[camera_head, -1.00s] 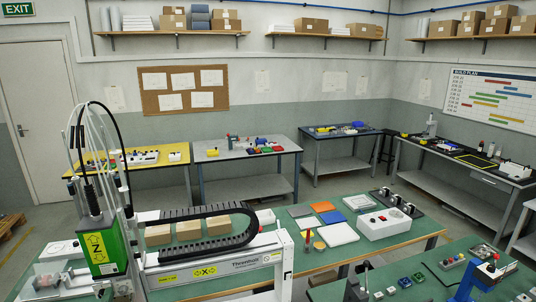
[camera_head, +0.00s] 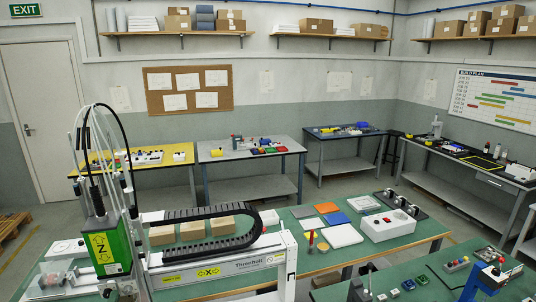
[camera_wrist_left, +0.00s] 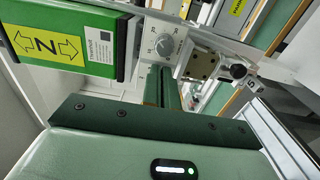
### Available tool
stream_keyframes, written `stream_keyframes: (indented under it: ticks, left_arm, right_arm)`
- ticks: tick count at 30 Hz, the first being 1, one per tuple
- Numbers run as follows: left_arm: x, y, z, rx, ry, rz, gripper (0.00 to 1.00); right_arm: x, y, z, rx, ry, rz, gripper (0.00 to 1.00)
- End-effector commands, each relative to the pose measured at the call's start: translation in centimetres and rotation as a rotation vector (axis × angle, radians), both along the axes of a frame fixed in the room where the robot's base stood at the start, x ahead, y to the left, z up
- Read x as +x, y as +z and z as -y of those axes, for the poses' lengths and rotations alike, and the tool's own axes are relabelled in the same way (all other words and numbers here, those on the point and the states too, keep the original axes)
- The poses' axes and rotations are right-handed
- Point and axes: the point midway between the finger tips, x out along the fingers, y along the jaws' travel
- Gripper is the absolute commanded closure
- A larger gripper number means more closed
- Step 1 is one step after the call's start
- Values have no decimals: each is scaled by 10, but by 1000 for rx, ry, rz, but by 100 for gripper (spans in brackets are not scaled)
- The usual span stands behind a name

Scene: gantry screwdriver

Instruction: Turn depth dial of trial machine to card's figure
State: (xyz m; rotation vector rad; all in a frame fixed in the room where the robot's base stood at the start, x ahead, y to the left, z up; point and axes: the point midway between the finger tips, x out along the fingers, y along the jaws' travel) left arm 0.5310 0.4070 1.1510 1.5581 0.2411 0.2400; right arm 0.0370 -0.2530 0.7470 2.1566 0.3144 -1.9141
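The trial machine is a gantry (camera_head: 215,266) at the lower left of the head view, with a green and yellow Z unit (camera_head: 100,245). In the left wrist view its grey round dial (camera_wrist_left: 167,46) sits on a pale panel with scale marks around it. My left gripper (camera_wrist_left: 163,88) shows in the left wrist view as a pale green body with a dark green bolted bar, below the dial in the picture. I cannot pick out the card. My right gripper is not seen.
The Z unit (camera_wrist_left: 65,38) and a metal block with a dark knob (camera_wrist_left: 238,71) flank the dial in the wrist view. Cardboard-coloured blocks (camera_head: 192,230) lie behind the gantry beam. A white box with a red button (camera_head: 388,223) and coloured plates stand on the green bench.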

Motion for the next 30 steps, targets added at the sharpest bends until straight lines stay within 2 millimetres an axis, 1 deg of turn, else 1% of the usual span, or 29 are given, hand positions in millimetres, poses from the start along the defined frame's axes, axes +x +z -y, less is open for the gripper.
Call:
stream_keyframes:
  ticks: [7,17,20,27,30]
  left_arm:
    - [-1,-4,-3,1,4,1,100]
    - [1,-6,5,1,2,1,100]
    - [-7,-5,8,1,2,-1,100]
    - [-39,-3,19,0,1,-2,100]
    - [-49,-4,22,1,0,-1,100]
  right_arm:
    - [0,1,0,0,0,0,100]
    - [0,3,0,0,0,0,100]
    - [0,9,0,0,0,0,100]
    - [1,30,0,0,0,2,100]
    - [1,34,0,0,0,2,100]
